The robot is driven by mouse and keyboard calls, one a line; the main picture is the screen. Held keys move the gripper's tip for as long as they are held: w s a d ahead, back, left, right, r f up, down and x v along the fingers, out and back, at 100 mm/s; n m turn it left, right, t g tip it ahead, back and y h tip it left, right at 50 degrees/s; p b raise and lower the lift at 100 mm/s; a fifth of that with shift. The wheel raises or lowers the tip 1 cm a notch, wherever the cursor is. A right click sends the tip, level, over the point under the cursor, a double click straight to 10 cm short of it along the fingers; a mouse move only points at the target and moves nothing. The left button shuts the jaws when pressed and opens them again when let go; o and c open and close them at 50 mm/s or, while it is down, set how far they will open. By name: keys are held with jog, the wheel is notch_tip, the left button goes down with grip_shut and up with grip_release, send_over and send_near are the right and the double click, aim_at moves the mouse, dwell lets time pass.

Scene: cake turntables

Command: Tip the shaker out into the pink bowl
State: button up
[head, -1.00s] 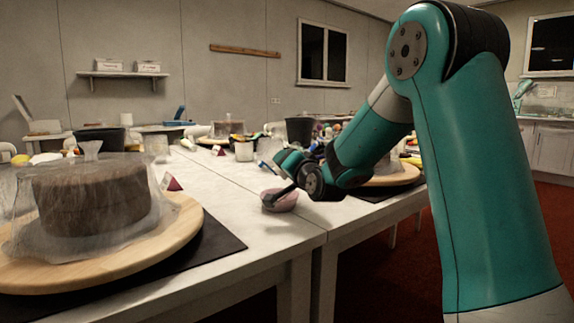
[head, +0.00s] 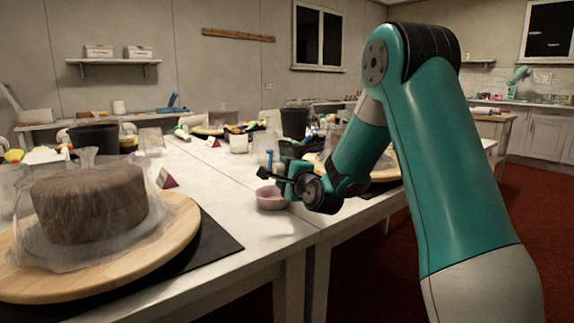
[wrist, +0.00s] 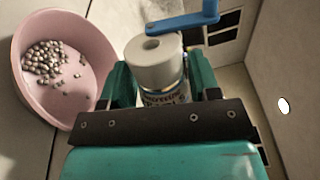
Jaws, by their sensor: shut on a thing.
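The pink bowl (head: 271,199) stands on the white table near its right edge. The wrist view shows it at the left (wrist: 78,98), tilted in the picture, with many small silvery beads inside. My gripper (wrist: 160,85) is shut on the shaker (wrist: 155,64), a pale cylinder with a hole in its top and a printed label. The shaker is beside the bowl in the wrist view. In the head view my gripper (head: 272,177) is just above the bowl; the shaker cannot be made out clearly there.
A blue handled tool (wrist: 184,22) shows close beyond the shaker. A wrapped brown cake (head: 88,203) sits on a wooden turntable (head: 120,268) at the left. A dark container (head: 294,124) and clutter stand behind. The table left of the bowl is mostly clear.

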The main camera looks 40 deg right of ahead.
aim_at(283, 165)
jog(key=r+m+p, duration=0.1)
jog(key=m+p, duration=0.1)
jog(key=p, duration=0.1)
jog(key=r+m+p, duration=0.1)
jog(key=m+p, duration=0.1)
jog(key=p, duration=0.1)
jog(key=shift+a+r, duration=0.3)
jog(key=shift+a, duration=0.05)
jog(key=m+p, duration=0.1)
jog(key=p, duration=0.1)
jog(key=m+p, duration=0.1)
jog(key=m, duration=0.1)
jog(key=shift+s+a+r+m+p, duration=0.15)
jog(key=shift+r+m+p, duration=0.05)
jog(key=shift+m+p, duration=0.15)
jog(key=m+p, duration=0.1)
jog(key=m, duration=0.1)
jog(key=a+r+m+p, duration=0.1)
jog(key=m+p, duration=0.1)
jog(key=shift+a+r+m, duration=0.15)
jog(key=shift+m, duration=0.1)
jog(key=m, duration=0.1)
jog(key=m+p, duration=0.1)
jog(key=shift+w+a+r+m+p, duration=0.2)
jog(key=shift+a+m+p, duration=0.1)
jog(key=shift+m, duration=0.1)
jog(key=shift+a+f+m, duration=0.1)
jog(key=shift+a+m, duration=0.05)
jog(key=shift+m, duration=0.35)
